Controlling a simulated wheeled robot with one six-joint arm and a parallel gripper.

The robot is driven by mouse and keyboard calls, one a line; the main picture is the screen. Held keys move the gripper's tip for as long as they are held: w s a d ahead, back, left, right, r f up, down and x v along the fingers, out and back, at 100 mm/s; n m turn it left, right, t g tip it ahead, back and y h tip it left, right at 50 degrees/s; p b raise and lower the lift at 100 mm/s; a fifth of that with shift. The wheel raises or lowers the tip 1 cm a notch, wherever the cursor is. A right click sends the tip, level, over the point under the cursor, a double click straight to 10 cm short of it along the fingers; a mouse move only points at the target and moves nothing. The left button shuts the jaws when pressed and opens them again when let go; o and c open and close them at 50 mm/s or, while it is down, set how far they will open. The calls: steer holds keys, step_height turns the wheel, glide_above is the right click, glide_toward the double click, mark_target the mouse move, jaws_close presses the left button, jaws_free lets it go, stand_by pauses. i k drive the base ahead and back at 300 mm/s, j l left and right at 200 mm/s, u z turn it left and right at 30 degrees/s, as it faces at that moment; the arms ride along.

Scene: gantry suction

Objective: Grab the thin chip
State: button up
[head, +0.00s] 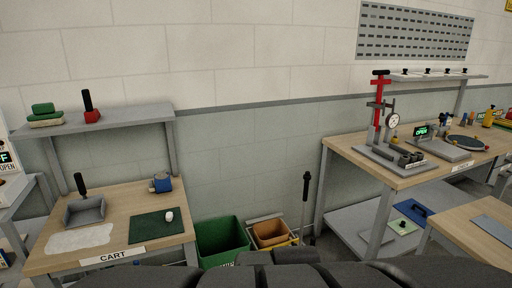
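I cannot make out a thin chip in the head view; anything that small and flat is too small to tell here. My gripper does not show in this view. Dark rounded parts along the bottom edge look like my own body and hide the floor there.
A wooden-topped cart (118,193) at left holds a grey dustpan-like scoop (85,211), a dark green mat (157,225) and a blue device (161,183). Green (222,240) and orange (272,234) bins stand between it and the right workbench (405,183), which bears a red-columned press (380,105).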

mark_target(169, 215)
steer(key=i+j+u, duration=0.35)
steer(key=i+j, duration=0.25)
steer(key=j, duration=0.15)
steer(key=i+j+u, duration=0.35)
steer(key=i+j, duration=0.25)
steer(key=i, duration=0.15)
